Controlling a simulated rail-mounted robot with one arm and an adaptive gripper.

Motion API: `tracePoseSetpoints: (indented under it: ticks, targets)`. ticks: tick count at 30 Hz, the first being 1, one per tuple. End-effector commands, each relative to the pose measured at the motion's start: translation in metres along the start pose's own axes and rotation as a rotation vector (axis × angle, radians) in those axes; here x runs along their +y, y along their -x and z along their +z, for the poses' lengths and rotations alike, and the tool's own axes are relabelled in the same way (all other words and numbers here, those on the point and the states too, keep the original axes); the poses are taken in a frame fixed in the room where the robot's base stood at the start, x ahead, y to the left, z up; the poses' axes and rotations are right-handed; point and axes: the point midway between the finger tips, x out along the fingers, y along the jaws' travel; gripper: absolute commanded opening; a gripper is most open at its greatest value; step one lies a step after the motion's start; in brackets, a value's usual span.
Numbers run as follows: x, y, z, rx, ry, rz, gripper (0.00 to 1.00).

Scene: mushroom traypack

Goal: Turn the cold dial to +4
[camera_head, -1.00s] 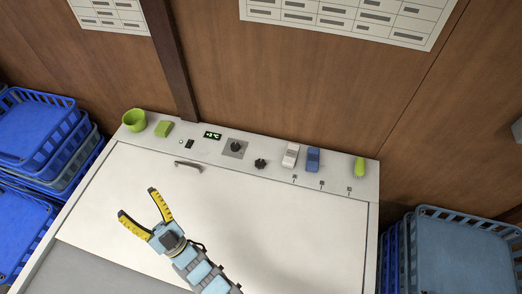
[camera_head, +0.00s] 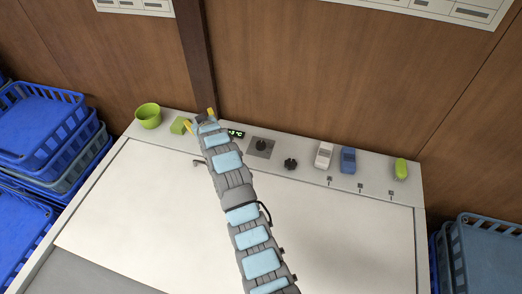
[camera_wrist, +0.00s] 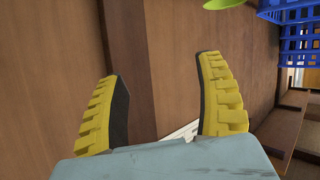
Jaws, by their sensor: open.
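A black dial (camera_head: 260,145) sits on a square grey plate on the back ledge of the white cabinet, just right of a small display (camera_head: 235,134) with green digits. The display is partly hidden by my arm and its full reading is unclear. A second, star-shaped black knob (camera_head: 290,164) stands to the right of the plate. My gripper (camera_head: 200,119) is over the ledge, left of the display and dial, near the green block. In the wrist view my gripper (camera_wrist: 158,70) has its yellow fingers wide apart with nothing between them. The dial is not in the wrist view.
A green cup (camera_head: 148,116) and a green block (camera_head: 180,125) stand left on the ledge. A white object (camera_head: 323,155), a blue one (camera_head: 348,160) and a green one (camera_head: 401,169) stand right. A dark post (camera_head: 195,55) rises behind my gripper. Blue crates (camera_head: 45,125) flank the cabinet.

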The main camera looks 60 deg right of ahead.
Motion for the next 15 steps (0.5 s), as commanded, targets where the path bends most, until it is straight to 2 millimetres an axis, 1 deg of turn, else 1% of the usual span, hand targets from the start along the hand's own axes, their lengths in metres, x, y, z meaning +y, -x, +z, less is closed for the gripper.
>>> tracePoseSetpoints:
  ticks: [1,4,7,8,9,11,13,15]
  targets:
    - [0.021,-0.006,0.012,-0.054,-0.006,0.008,0.71]
    - [0.056,-0.006,0.03,-0.175,-0.016,0.009,0.71]
    - [0.089,0.0,0.048,-0.295,-0.031,0.003,0.71]
    - [0.098,0.003,0.055,-0.334,-0.036,-0.001,0.71]
    - [0.111,0.009,0.062,-0.381,-0.043,-0.005,0.71]
    - [0.13,0.018,0.072,-0.451,-0.054,-0.014,0.71]
    - [0.149,0.032,0.085,-0.532,-0.07,-0.028,0.71]
    - [0.165,0.047,0.093,-0.599,-0.084,-0.043,0.71]
